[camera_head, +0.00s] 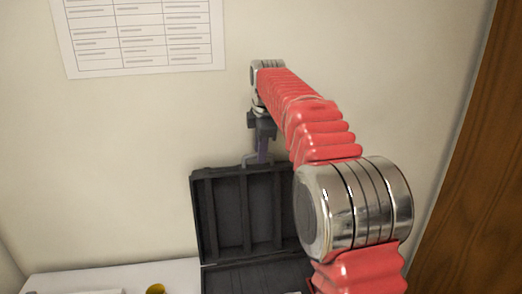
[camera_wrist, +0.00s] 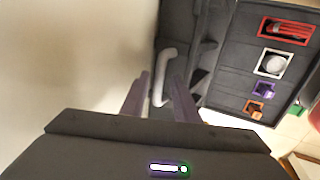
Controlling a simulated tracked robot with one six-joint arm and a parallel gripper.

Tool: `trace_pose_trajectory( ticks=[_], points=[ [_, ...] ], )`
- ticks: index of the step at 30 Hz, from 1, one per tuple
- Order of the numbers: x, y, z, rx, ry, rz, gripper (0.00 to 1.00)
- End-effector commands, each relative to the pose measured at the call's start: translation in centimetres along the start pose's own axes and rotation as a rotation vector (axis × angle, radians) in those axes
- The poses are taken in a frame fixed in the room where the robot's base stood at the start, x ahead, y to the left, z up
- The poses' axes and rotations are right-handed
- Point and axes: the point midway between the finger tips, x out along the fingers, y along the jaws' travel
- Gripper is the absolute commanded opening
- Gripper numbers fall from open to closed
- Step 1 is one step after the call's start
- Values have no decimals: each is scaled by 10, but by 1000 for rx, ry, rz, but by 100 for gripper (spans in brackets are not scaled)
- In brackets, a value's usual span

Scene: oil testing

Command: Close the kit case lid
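The black kit case stands open, with its lid (camera_head: 243,212) raised near the wall and its base (camera_head: 255,279) below. In the wrist view the lid (camera_wrist: 205,62) carries a grey handle (camera_wrist: 168,62) on its edge. My gripper (camera_head: 259,158) is at the lid's top edge, pointing down. In the wrist view the two purple fingers of my gripper (camera_wrist: 161,90) are apart, with the handle showing between them. I cannot tell whether either finger touches it. The arm hides the lid's right part in the head view.
The case base (camera_wrist: 242,80) holds coloured-framed compartments with small items. A yellow round object (camera_head: 155,289) is on the white table (camera_head: 115,275) left of the case. The wall with a paper chart (camera_head: 140,40) is close behind; a brown wooden panel (camera_head: 470,170) stands at right.

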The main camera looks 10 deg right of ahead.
Motion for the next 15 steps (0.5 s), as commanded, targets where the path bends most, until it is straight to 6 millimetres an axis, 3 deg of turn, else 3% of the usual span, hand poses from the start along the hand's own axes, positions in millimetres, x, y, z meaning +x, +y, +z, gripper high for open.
trace_pose_trajectory(
  ticks=[11,15],
  points=[
    [0,0,0,-1,0,0,1],
    [0,0,-1,-1,0,0,0]
  ],
)
